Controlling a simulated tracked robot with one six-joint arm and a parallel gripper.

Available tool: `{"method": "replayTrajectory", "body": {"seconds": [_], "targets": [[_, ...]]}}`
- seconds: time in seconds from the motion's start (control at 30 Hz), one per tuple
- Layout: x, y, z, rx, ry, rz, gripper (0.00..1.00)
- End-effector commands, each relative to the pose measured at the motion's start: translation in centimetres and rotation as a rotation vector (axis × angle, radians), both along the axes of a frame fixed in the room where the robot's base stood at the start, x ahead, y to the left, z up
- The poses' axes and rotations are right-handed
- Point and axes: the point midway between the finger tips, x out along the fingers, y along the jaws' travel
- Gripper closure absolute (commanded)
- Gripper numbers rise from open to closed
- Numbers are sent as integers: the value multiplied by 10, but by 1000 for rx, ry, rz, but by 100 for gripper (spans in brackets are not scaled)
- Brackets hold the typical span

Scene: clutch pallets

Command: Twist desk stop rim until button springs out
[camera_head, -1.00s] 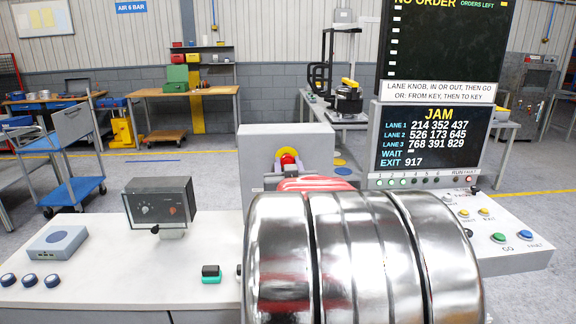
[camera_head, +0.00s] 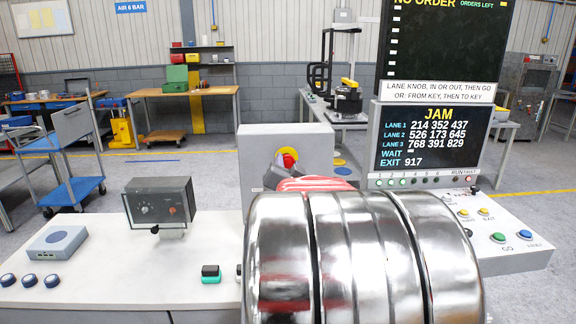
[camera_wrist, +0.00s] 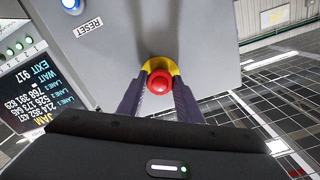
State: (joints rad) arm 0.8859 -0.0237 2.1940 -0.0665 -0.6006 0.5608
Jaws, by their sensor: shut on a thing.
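The desk stop is a red round button (camera_wrist: 160,82) inside a yellow rim (camera_wrist: 160,64), on the face of a grey box (camera_head: 262,141). In the wrist view the two dark fingers of my gripper (camera_wrist: 160,88) lie on either side of the rim, shut on it. The button sits between the fingertips. In the head view the red button (camera_head: 289,158) shows past my fingers, with little of the yellow visible. My arm hides the lower part of the box. I cannot tell how far the button stands out.
A screen reading JAM (camera_head: 432,138) stands right of the box, with coloured buttons (camera_head: 498,237) on the desk in front of it. A dark meter box (camera_head: 160,203) and a grey puck box (camera_head: 57,241) stand on the left desk. A RESET label (camera_wrist: 89,27) shows near the stop.

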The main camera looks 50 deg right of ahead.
Motion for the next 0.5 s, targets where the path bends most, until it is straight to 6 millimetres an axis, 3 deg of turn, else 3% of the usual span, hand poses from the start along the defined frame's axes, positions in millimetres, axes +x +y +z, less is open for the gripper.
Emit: {"method": "replayTrajectory", "body": {"seconds": [0.27,0.3,0.5], "targets": [[0,0,0,1,-1,0,90],[0,0,0,1,-1,0,67],[0,0,0,0,0,0,53]]}}
